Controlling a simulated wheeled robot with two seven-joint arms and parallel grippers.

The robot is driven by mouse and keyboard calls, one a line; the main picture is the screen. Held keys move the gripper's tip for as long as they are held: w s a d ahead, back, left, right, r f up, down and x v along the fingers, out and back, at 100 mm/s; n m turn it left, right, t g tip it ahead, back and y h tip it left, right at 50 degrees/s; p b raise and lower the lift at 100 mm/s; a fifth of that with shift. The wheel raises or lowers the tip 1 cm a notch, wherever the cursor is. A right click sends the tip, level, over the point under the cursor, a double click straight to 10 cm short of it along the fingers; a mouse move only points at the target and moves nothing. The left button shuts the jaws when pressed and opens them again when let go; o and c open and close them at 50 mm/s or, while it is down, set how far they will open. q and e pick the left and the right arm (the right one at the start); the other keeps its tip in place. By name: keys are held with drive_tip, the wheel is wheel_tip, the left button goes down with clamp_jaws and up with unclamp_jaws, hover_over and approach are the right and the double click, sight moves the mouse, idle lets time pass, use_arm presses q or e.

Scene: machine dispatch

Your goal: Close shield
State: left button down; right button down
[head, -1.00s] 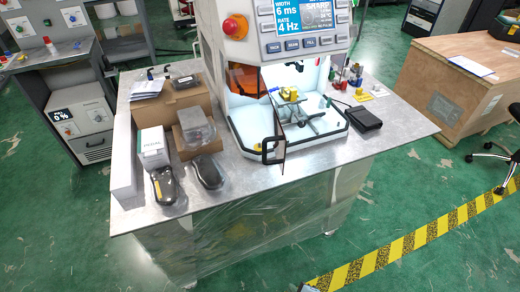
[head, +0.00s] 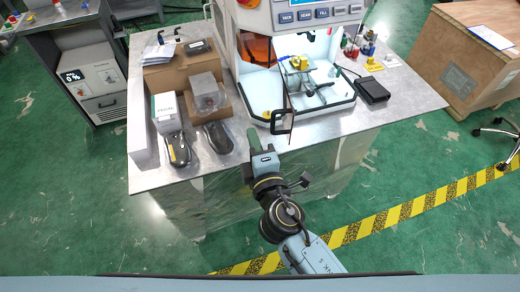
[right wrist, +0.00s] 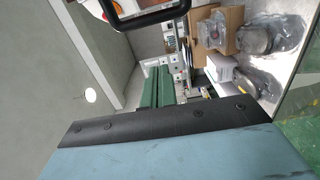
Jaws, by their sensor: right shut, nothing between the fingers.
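The machine's shield is a clear panel with a black-framed handle (head: 282,121) at its front edge. It stands swung outward in front of the lit work chamber (head: 262,92), whose front is open. My right gripper (head: 254,134) is shut and empty, just left of and slightly below the handle in the head view, apart from it as far as I can tell. In the right wrist view, the black handle frame (right wrist: 145,12) shows at the top and my green gripper fingers (right wrist: 172,84) near the middle. My left gripper is not in view.
Left of the chamber are cardboard boxes (head: 178,73), a white box (head: 166,112) and two dark devices in clear packs (head: 218,137). A black pedal (head: 371,90) lies at the right. A wooden crate (head: 465,65) stands on the floor at right.

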drive_tip(key=w+d+p, duration=0.1)
drive_tip(key=w+d, duration=0.2)
drive_tip(key=shift+f, duration=0.1)
idle(0.3)
drive_tip(key=shift+d, duration=0.15)
